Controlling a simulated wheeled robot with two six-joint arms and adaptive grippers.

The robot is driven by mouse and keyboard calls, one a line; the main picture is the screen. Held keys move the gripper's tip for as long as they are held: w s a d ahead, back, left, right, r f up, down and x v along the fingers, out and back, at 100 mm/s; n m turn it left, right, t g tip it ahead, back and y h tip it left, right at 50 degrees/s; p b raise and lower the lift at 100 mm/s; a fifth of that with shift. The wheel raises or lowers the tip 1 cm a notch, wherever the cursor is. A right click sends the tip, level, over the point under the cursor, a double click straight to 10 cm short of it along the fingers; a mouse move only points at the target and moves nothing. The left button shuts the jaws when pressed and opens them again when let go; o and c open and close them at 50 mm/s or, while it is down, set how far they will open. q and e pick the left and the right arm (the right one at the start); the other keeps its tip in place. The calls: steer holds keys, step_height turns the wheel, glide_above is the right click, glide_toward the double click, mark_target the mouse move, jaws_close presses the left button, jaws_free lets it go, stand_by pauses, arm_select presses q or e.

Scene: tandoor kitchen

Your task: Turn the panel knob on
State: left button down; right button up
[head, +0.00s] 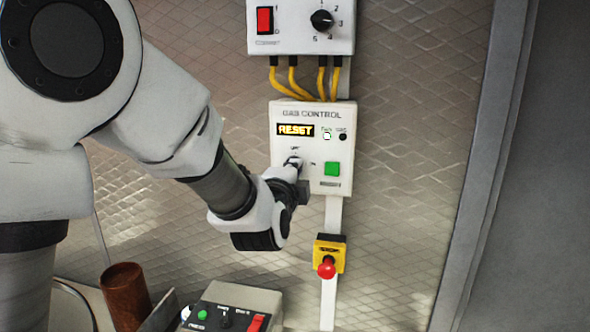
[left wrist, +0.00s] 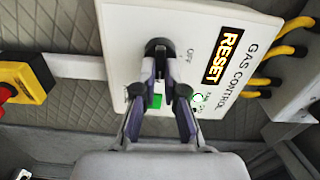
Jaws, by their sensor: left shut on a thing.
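The white gas control panel (head: 310,187) is mounted on the wall, its display (head: 296,130) reading RESET in yellow. The panel knob (left wrist: 157,46) is dark and sits beside the OFF marking in the left wrist view. My left gripper (head: 293,170) reaches the panel from the left and is shut on the knob. In the left wrist view its two fingers (left wrist: 160,72) are on either side of the knob. The fingers hide much of the knob, and I cannot tell exactly where it points. My right gripper is not in view.
A green button (head: 332,169) is right of the knob, below a lit green lamp (head: 327,136). Above are yellow cables (head: 308,83) and another control box (head: 290,40). Below are a red emergency button (head: 326,267), a grey switch box (head: 240,300) and a brown cylinder (head: 125,295).

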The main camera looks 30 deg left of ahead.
arm_select(q)
steer(key=shift+w+r+m, duration=0.1)
steer(key=shift+r+m, duration=0.3)
steer(key=shift+r, duration=0.2)
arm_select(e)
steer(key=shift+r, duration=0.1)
arm_select(q)
steer(key=c, duration=0.8)
jaws_free()
steer(key=shift+c, duration=0.2)
steer(key=shift+o, duration=0.4)
steer(key=shift+a+f, duration=0.15)
steer(key=shift+a, duration=0.05)
steer(key=shift+w+a+f, duration=0.3)
steer(key=shift+w+f, duration=0.2)
steer(key=shift+w, duration=0.2)
steer(key=shift+s+d, duration=0.1)
steer(key=shift+s, duration=0.25)
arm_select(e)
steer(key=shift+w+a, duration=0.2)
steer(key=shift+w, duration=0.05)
arm_select(q)
steer(key=shift+w, duration=0.15)
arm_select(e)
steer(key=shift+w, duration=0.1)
